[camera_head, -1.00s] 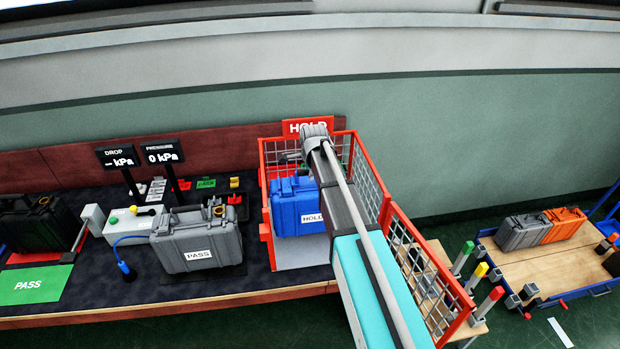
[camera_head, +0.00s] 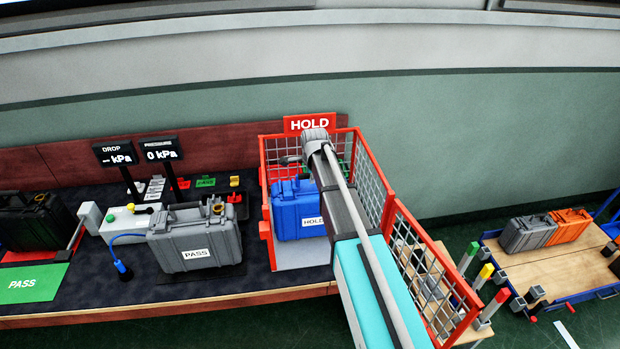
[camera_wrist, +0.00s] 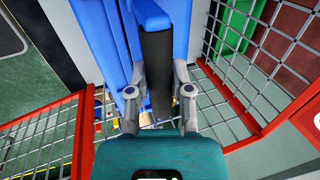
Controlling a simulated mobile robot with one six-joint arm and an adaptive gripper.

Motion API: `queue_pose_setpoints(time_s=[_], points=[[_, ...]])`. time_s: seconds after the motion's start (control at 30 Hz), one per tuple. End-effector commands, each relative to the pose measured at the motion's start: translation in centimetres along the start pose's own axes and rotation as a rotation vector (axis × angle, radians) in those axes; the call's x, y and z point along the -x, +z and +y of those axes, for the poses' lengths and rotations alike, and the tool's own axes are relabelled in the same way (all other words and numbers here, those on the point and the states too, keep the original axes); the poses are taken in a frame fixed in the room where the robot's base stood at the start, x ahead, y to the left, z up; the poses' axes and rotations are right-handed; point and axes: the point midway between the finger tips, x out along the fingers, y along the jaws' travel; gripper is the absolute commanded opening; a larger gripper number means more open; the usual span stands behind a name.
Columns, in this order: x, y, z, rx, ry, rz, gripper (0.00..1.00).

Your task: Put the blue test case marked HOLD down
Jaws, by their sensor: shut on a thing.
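The blue test case (camera_head: 299,214) with a white HOLD label stands upright inside the red-framed mesh cage (camera_head: 267,190), over its pale floor plate (camera_head: 300,257). I cannot tell whether its base touches the plate. In the wrist view the blue case (camera_wrist: 108,38) fills the upper middle, with a dark strip along it. My gripper (camera_wrist: 160,96) is shut on the case, one finger on each side of its upper part. In the head view my arm hides the gripper and the case's right side.
A red HOLD sign (camera_head: 310,123) stands behind the cage. A grey PASS case (camera_head: 196,241) sits left of the cage on the dark bench. Mesh walls (camera_head: 370,185) rise close on the right. A cart (camera_head: 540,262) with grey and orange cases stands at far right.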

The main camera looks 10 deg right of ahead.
Motion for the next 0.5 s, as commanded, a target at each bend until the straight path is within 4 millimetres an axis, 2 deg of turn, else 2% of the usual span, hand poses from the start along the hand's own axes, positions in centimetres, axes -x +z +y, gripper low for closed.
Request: queue_pose_setpoints(time_s=[0.3, 0.33, 0.5], points=[[-0.17, -0.04, 0.04, 0.000, -0.001, 0.000, 0.00], [-0.11, -0.04, 0.03, 0.000, 0.000, 0.000, 0.34], [-0.08, -0.04, 0.04, 0.000, 0.000, 0.000, 0.62]])
